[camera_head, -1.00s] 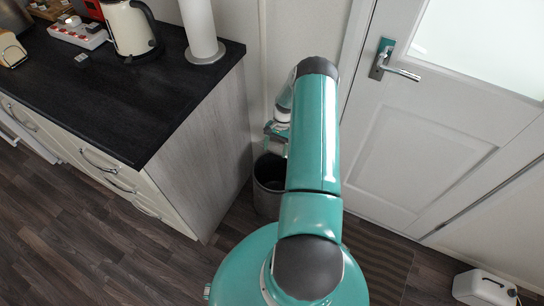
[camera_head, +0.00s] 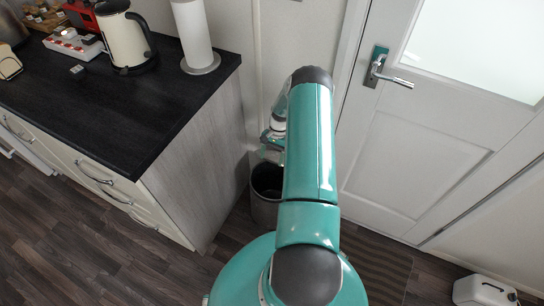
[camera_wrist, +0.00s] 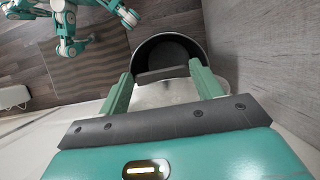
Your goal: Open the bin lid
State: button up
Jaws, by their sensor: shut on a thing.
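The grey bin (camera_head: 264,205) stands on the floor between the cabinet's end and the door, partly behind my arm. Its dark inside shows from above. In the wrist view the bin (camera_wrist: 222,60) is beyond my fingers, its round mouth open to view. My gripper (camera_wrist: 161,74) has its two green fingers on either side of a dark grey bar, which appears to be the edge of the bin lid. A pale, rounded surface of the lid (camera_wrist: 160,95) shows between the fingers. In the head view my gripper (camera_head: 270,150) is above the bin's back rim, small and partly hidden.
A cabinet with a black worktop (camera_head: 110,105) stands close to the bin's left, and a white door (camera_head: 410,150) is to the right. A kettle (camera_head: 125,40) and paper roll (camera_head: 193,35) stand on the worktop. A white box (camera_head: 482,290) lies on the floor at right.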

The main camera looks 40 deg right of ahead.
jog(key=o, duration=1.4)
jog(key=shift+o, duration=0.2)
jog(key=s+v, duration=0.1)
jog(key=v, duration=0.6)
jog(key=shift+w+r, duration=0.2)
jog(key=shift+w, duration=0.25)
jog(key=shift+d+r, duration=0.1)
